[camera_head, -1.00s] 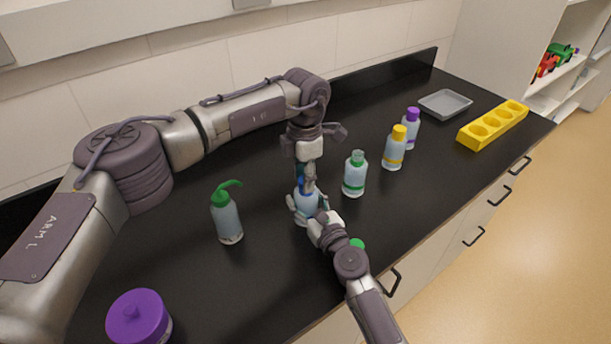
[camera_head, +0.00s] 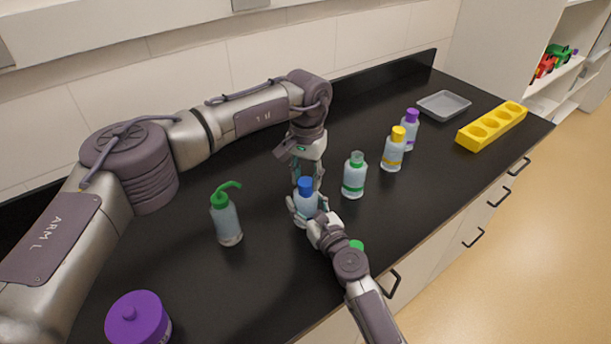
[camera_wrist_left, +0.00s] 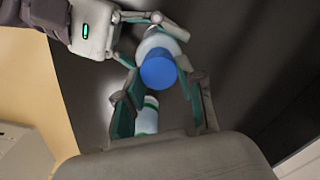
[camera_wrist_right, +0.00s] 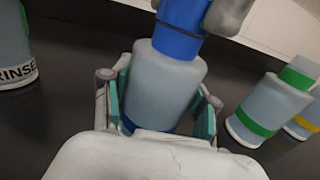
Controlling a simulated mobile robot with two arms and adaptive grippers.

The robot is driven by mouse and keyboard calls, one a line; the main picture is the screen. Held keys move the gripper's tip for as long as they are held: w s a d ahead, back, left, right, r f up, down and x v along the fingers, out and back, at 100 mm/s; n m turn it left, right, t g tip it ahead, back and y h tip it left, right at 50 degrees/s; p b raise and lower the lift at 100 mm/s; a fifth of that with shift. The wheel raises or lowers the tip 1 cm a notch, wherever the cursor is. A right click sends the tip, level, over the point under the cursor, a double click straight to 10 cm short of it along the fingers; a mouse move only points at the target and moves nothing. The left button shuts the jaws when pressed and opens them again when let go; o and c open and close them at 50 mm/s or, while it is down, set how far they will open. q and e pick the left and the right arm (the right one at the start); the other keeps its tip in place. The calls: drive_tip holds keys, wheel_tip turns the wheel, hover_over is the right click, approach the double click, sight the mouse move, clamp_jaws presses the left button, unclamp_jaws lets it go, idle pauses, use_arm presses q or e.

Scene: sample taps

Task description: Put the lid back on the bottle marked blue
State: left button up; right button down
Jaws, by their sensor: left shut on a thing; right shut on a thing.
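The blue-marked bottle (camera_head: 304,207) stands upright on the black counter, with the blue lid (camera_head: 306,185) at its mouth. My right gripper (camera_head: 307,210) is shut around the bottle's body; the right wrist view shows the bottle (camera_wrist_right: 160,88) between its pads. My left gripper (camera_head: 307,182) comes from behind and above and is shut on the blue lid, which also shows in the left wrist view (camera_wrist_left: 158,70). In the right wrist view the lid (camera_wrist_right: 180,40) meets the bottle's top; I cannot tell how tightly it sits.
An open green-marked bottle (camera_head: 354,178) stands close on the right, with yellow-capped (camera_head: 394,150) and purple-capped (camera_head: 410,130) bottles beyond. A rinse bottle (camera_head: 227,220) stands left. A green lid (camera_head: 357,245) is partly behind my right arm. A purple-lidded jar (camera_head: 139,318) is front left.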

use_arm(q)
drive_tip(key=shift+w+m, duration=0.1)
drive_tip(key=shift+m, duration=0.4)
drive_tip(key=o, duration=0.7)
drive_tip(key=shift+r, duration=2.3)
